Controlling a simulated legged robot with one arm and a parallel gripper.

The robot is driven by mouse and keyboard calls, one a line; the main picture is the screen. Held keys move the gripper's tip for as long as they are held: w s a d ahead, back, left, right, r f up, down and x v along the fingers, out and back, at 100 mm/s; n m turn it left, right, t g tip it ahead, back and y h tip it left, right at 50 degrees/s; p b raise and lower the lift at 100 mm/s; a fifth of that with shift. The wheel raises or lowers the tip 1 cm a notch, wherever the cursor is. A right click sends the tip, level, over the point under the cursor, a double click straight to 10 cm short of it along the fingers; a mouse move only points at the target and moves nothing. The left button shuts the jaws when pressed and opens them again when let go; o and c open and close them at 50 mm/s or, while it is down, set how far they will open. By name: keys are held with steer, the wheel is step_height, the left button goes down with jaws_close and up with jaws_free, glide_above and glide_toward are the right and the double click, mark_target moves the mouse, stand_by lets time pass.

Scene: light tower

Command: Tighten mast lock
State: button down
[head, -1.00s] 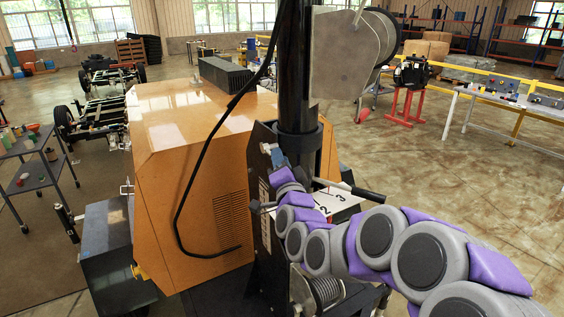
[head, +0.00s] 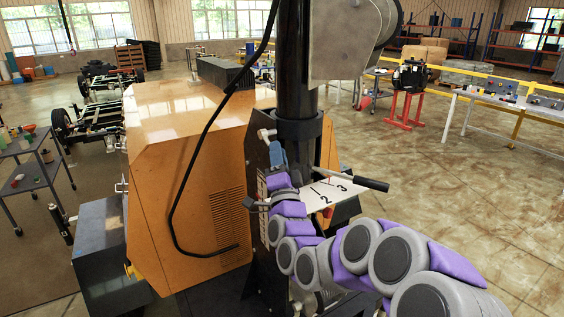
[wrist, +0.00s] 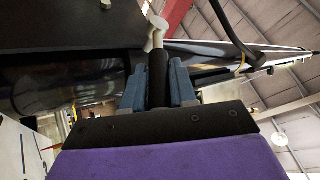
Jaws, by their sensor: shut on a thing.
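The black mast (head: 297,75) stands upright in a dark collar (head: 298,130) beside the orange housing. My gripper is shut on the lock's handle. Its threaded end is hidden.
A black lever (head: 358,183) sticks out to the right over a white plate (head: 330,190) numbered 2 and 3. A black cable (head: 186,180) hangs in front of the orange housing (head: 185,130). A grey winch-like drum (head: 355,40) is above right. The floor at right is open.

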steer(key=shift+w+a+f, duration=0.1)
steer(key=shift+a+f, duration=0.25)
steer(key=shift+f, duration=0.45)
steer(key=shift+w+f+m+t+b, duration=0.1)
steer(key=shift+m+t+b, duration=0.55)
steer(key=shift+t, duration=0.25)
